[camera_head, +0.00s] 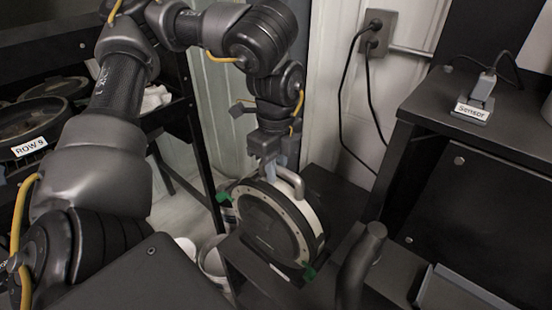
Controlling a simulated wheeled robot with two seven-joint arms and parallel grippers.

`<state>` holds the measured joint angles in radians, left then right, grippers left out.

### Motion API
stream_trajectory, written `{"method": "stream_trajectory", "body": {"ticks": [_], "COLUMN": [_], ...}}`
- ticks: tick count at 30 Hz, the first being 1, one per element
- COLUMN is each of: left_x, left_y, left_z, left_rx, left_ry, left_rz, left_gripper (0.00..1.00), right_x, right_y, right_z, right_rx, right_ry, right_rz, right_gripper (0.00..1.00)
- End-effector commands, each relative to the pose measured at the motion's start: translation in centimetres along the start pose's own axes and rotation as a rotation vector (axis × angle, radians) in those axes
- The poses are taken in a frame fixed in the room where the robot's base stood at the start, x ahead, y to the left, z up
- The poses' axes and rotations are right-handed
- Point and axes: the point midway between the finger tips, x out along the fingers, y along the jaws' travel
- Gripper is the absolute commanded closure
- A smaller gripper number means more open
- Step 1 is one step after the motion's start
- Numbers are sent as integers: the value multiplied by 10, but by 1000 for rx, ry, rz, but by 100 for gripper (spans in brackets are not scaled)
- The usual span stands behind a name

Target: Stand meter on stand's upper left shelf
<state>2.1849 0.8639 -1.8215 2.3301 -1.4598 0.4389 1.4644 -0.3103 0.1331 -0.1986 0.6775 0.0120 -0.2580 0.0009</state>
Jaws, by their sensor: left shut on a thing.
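The seed meter (268,228) is a round dark disc with a pale rim, green tabs and a grey handle on top. It hangs upright, slightly turned, at the middle of the head view. My left gripper (272,165) comes down from above and is shut on the meter's handle. I cannot tell whether the meter's lower edge touches the dark surface beneath it. A black shelved stand (185,105) is at the left, partly hidden by my left arm. My right gripper is not in view.
Round dark units, one labelled ROW 9 (30,147), sit at the left. A black bench (425,110) at the right carries a plug on a Sensor block (472,111). Black cables (343,100) hang from a wall outlet (377,33). Pale buckets (212,262) stand on the floor.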

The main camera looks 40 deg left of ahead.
Motion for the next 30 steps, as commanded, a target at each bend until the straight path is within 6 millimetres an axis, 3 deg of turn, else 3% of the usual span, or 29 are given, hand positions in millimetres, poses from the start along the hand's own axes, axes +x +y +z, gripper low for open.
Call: {"method": "stream_trajectory", "body": {"ticks": [13, 14, 18, 30], "left_x": [1, 4, 3, -6], "left_y": [-1, 0, 0, 0], "left_z": [-1, 0, 0, 0], "left_rx": [0, 0, 0, -1], "left_ry": [3, 0, 0, 0], "left_rz": [-6, 0, 0, -3], "left_gripper": [100, 80, 61, 61], "right_x": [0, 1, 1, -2], "right_y": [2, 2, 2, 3], "right_z": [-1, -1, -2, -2], "right_rx": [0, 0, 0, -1], "right_ry": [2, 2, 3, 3], "right_rz": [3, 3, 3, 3], "right_gripper": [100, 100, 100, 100]}}
